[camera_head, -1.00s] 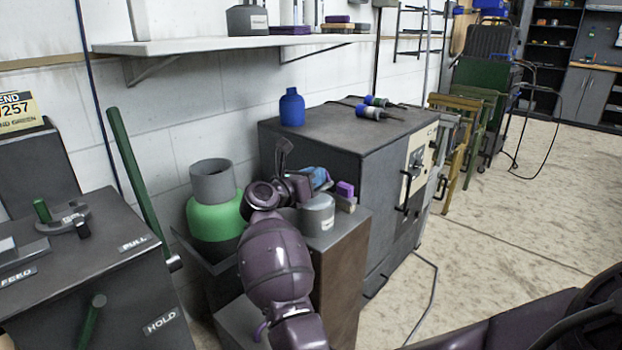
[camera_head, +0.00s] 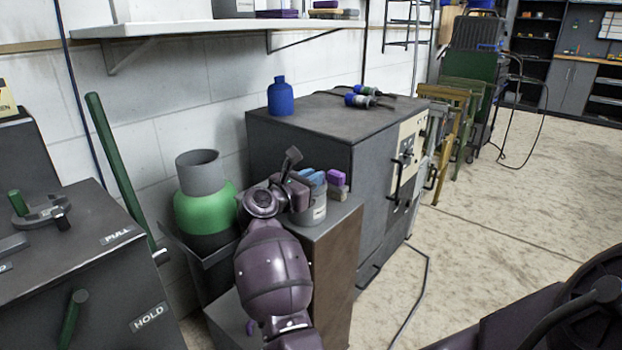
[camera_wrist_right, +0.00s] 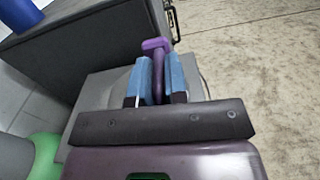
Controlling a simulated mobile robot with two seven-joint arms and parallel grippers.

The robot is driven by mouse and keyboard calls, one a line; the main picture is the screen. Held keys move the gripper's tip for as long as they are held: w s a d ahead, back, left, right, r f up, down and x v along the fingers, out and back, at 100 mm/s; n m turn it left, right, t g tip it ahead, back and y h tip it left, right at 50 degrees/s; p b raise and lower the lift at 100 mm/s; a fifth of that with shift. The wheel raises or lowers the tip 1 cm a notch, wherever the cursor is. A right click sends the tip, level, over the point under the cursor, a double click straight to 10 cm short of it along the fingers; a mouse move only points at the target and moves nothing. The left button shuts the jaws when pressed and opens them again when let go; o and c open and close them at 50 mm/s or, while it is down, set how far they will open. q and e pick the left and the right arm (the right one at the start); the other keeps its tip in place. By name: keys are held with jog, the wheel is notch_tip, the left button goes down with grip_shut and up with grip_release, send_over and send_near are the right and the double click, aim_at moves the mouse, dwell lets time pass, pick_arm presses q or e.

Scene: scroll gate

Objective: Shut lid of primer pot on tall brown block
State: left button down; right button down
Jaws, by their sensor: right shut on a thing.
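The primer pot (camera_head: 313,212) is a grey cylinder standing upright on top of the tall brown block (camera_head: 337,275). My right gripper (camera_head: 313,178) is at the pot's top, its blue fingers shut on a purple piece (camera_head: 337,178). In the right wrist view, my right gripper (camera_wrist_right: 155,78) has the purple piece (camera_wrist_right: 156,47) between its blue fingers, with a wider end beyond the tips. This piece seems to be the lid's handle. My gripper and wrist hide the lid, so I cannot tell its angle. My left gripper is not in view.
A green jar with a grey neck (camera_head: 203,205) stands left of my right wrist. A dark grey cabinet (camera_head: 300,150) with a blue bottle (camera_head: 281,97) on top is close behind the block. A wall shelf (camera_head: 200,29) hangs above. Open floor (camera_head: 520,200) is at the right.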

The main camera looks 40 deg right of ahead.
jog(key=shift+w+a, duration=0.1)
jog(key=c, duration=1.2)
grip_release()
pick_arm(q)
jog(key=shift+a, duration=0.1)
pick_arm(e)
jog(key=shift+o, duration=0.2)
